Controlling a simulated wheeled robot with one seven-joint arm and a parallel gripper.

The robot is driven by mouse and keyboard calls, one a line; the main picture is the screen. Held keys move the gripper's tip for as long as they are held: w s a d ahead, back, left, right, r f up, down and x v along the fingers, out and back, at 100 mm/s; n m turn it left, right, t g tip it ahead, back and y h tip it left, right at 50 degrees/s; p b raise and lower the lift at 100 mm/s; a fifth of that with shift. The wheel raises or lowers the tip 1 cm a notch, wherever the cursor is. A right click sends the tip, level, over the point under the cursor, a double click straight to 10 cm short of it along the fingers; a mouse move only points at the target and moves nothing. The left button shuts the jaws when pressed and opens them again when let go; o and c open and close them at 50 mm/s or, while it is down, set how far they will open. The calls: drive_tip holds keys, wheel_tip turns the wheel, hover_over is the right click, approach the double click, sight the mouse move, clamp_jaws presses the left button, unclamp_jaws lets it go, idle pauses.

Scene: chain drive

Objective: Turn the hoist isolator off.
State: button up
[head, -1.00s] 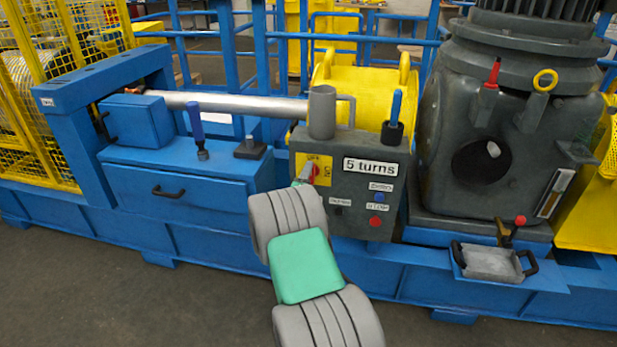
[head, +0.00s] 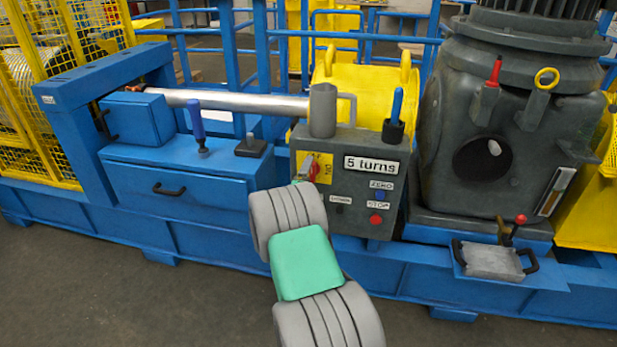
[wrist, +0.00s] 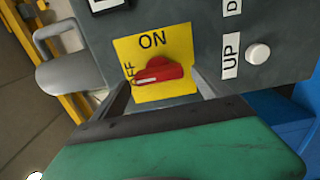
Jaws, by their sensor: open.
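The hoist isolator is a red knob (wrist: 160,70) on a yellow plate (wrist: 152,42) marked ON and OFF. In the wrist view its white mark lies at the left end, beside the partly hidden OFF lettering. The knob (head: 313,168) also shows on the left of the grey control box (head: 352,218) in the head view. My gripper (wrist: 162,86) is open, its fingers apart on either side of the knob's near edge. I cannot tell whether either finger touches it. In the head view my arm hides most of the gripper.
A grey mug (head: 322,112) and a blue-handled tool (head: 396,108) stand on top. A white button (wrist: 258,54) sits beside the UP label.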

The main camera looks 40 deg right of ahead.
drive_tip(key=v, duration=0.7)
drive_tip(key=shift+s+a, duration=0.2)
drive_tip(key=shift+a, duration=0.15)
